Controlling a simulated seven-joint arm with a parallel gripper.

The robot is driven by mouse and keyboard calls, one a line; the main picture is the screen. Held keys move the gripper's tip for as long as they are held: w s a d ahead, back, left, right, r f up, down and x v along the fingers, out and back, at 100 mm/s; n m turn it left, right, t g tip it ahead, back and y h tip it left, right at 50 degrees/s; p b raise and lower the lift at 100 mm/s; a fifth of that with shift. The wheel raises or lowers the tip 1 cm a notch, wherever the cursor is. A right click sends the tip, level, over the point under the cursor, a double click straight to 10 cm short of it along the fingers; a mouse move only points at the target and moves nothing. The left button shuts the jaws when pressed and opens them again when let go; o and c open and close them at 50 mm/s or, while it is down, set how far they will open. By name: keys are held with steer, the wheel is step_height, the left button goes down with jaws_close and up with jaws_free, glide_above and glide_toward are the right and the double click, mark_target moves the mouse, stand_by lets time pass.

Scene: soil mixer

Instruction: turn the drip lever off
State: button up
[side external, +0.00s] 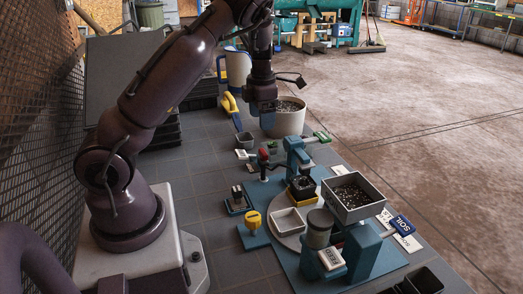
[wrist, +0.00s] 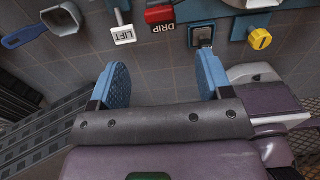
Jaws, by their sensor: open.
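The drip lever (wrist: 160,15) has a red handle marked DRIP and shows at the top of the wrist view. In the side external view its red handle (side external: 264,154) stands among the blue fixtures, left of the blue post. I cannot tell its on or off setting. My gripper (wrist: 162,82) is open and empty, with its two blue fingers spread wide. In the side external view my gripper (side external: 266,115) hangs above the bench, beyond the lever and apart from it, near the soil pot. One finger is partly hidden there.
A white LIFT lever (wrist: 123,34) stands beside the drip lever. A black toggle (side external: 236,194) and yellow knob (side external: 254,219) stand nearer. The soil pot (side external: 289,117), small grey cup (side external: 244,140), green-ended lever (side external: 321,137) and soil hopper (side external: 354,197) crowd the area. Bare tiles lie left.

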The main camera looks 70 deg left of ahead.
mark_target(262, 152)
step_height(262, 152, down, 11)
steer(key=shift+r, duration=0.1)
stand_by(0.3)
steer(key=c, duration=0.9)
